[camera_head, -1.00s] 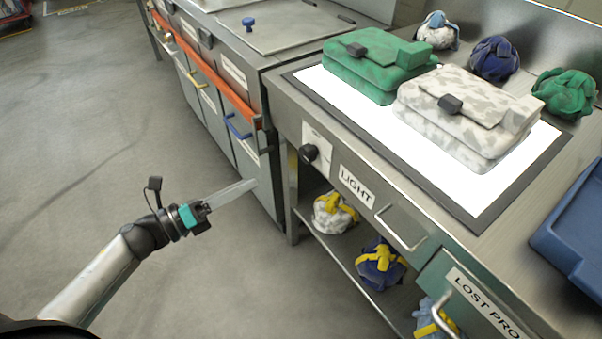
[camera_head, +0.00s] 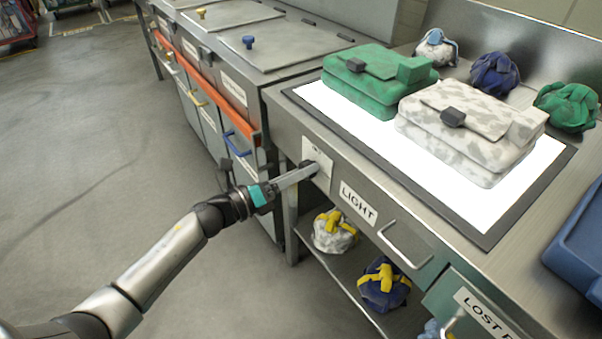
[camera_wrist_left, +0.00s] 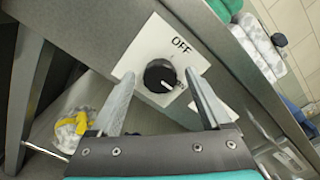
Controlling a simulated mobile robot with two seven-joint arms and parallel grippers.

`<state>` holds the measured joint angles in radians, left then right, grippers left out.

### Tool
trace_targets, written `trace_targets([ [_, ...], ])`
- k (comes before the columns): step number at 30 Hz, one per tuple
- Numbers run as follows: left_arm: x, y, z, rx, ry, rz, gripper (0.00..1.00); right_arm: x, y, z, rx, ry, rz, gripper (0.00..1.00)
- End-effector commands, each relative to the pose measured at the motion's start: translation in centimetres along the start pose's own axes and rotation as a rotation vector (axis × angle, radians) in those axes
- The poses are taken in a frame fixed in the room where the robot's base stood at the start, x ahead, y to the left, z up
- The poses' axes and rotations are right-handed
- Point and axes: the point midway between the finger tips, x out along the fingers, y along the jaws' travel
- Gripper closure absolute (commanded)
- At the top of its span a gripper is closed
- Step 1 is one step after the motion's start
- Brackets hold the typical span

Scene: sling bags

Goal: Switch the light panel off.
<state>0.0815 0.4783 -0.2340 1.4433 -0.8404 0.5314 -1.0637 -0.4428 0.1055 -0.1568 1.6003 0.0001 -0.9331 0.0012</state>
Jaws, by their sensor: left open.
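The light panel (camera_head: 315,97) is set in the steel counter and glows bright white. Its black round knob (camera_wrist_left: 160,76) sits on a white plate marked OFF on the counter's front face. The knob's white pointer mark is turned away from the OFF word. In the head view the plate (camera_head: 318,152) shows, but my gripper hides the knob. My left gripper (camera_head: 312,170) is in front of the plate. In the left wrist view its fingers (camera_wrist_left: 155,92) are open, one on each side of the knob, with nothing held. My right gripper is not in view.
A green bag (camera_head: 365,90) and a white-grey mottled bag (camera_head: 470,125) lie on the panel. Small bundled bags stand behind and on the shelf below. A drawer handle (camera_head: 404,246) juts out right of the LIGHT label (camera_head: 358,203). Floor to the left is clear.

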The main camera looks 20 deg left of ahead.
Motion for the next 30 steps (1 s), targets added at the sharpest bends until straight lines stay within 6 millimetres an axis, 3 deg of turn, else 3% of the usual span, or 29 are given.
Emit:
trace_targets([
  [12, 0.69, -0.03, -0.01, 0.0, 0.0, 0.0, 0.19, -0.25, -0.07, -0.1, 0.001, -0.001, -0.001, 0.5],
  [30, 0.66, -0.03, -0.02, 0.0, 0.001, 0.0, 0.87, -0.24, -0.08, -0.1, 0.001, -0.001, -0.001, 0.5],
])
